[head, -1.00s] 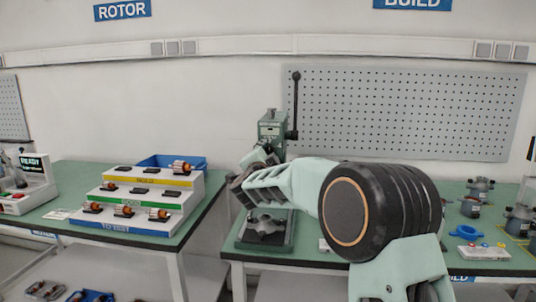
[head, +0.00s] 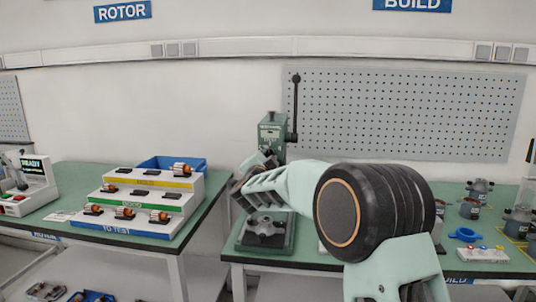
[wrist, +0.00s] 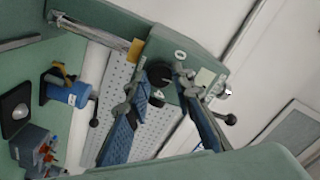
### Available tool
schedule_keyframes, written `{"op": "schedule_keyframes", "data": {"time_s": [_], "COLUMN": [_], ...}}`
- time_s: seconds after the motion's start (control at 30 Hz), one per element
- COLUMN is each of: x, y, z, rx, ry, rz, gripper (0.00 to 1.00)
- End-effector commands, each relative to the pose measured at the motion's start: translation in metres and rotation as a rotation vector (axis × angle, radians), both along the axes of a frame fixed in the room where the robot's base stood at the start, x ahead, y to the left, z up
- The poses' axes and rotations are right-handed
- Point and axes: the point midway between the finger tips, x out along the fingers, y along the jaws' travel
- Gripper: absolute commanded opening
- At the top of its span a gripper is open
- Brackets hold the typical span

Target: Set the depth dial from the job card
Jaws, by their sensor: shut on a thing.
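The green press (head: 271,132) stands on the middle bench with a long black lever on its right side. My gripper (wrist: 156,83) is at the press's head, and its two blue-padded fingers straddle the black round depth dial (wrist: 159,74). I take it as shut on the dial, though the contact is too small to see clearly. In the head view my wrist and arm hide the dial. A small pale card (wrist: 205,77) shows on the press beside the dial; its writing is unreadable and I cannot tell whether it is the job card.
A white stepped rack (head: 150,197) with rotors stands on the left bench, with a blue bin (head: 196,160) behind it. Blue-grey stator parts (head: 470,208) and a blue ring (head: 465,235) are on the right. A pegboard (head: 405,112) hangs behind the press.

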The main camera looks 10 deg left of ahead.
Motion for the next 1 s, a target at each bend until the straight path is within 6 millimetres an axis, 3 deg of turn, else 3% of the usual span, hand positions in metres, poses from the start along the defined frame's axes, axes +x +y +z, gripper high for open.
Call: {"op": "schedule_keyframes", "data": {"time_s": [1.0], "x": [0.0000], "y": [-0.0003], "z": [0.0017], "rx": [-0.841], "ry": [0.028], "rz": [0.000], "gripper": [0.00]}}
